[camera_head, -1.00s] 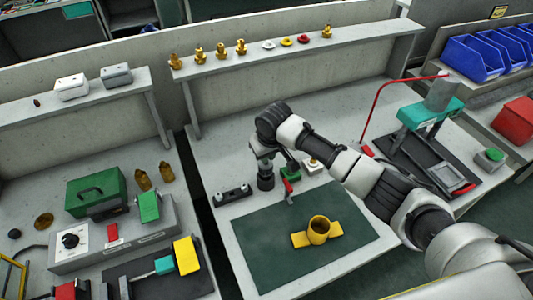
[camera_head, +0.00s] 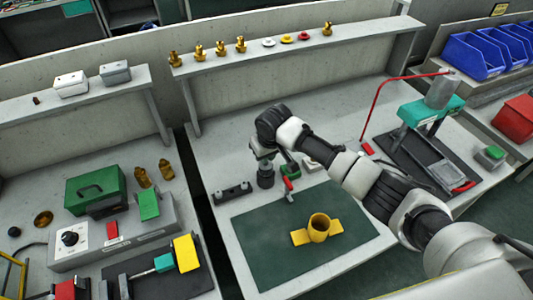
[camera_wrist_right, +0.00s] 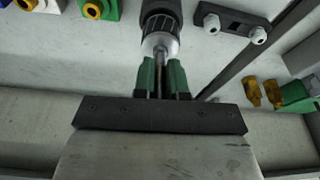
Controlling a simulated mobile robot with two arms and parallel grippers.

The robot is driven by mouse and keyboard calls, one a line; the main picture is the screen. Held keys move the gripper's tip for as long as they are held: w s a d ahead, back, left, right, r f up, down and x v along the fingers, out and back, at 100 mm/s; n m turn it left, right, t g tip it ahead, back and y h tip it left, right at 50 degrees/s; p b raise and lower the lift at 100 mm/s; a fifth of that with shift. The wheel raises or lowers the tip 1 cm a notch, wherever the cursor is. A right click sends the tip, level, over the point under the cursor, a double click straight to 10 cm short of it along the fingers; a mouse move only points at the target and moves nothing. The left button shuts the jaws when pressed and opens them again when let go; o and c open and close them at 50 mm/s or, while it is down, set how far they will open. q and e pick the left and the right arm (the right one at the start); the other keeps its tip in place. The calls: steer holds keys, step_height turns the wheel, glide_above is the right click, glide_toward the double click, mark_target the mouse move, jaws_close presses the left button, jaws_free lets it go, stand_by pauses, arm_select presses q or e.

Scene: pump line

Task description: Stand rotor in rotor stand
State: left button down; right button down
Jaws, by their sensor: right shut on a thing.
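My right gripper (camera_wrist_right: 160,80) has green fingertips shut on the metal shaft of the rotor, a dark cylinder with a silver end (camera_wrist_right: 160,35). In the head view the rotor (camera_head: 265,179) hangs as a short dark cylinder below my right wrist, roughly upright. I cannot tell whether its lower end touches the table. A black block with two pale round fittings (camera_head: 232,193) lies just left of it; it also shows in the right wrist view (camera_wrist_right: 232,22). No thing is clearly recognisable as the rotor stand; this block may be it. My left gripper is out of view.
A green mat (camera_head: 265,255) carries a yellow ring with side tabs (camera_head: 319,228). A shelf (camera_head: 285,48) with brass fittings runs behind. A teal fixture (camera_head: 430,110) stands at right.

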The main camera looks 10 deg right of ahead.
steer(key=shift+f, duration=0.5)
stand_by(0.4)
steer(key=c, duration=0.8)
jaws_free()
steer(key=shift+f, duration=0.1)
steer(key=p+v, duration=0.3)
steer(key=w+p+v, duration=0.1)
steer(key=p+v, duration=0.3)
steer(key=shift+w+a+p, duration=0.2)
steer(key=shift+a+p, duration=0.1)
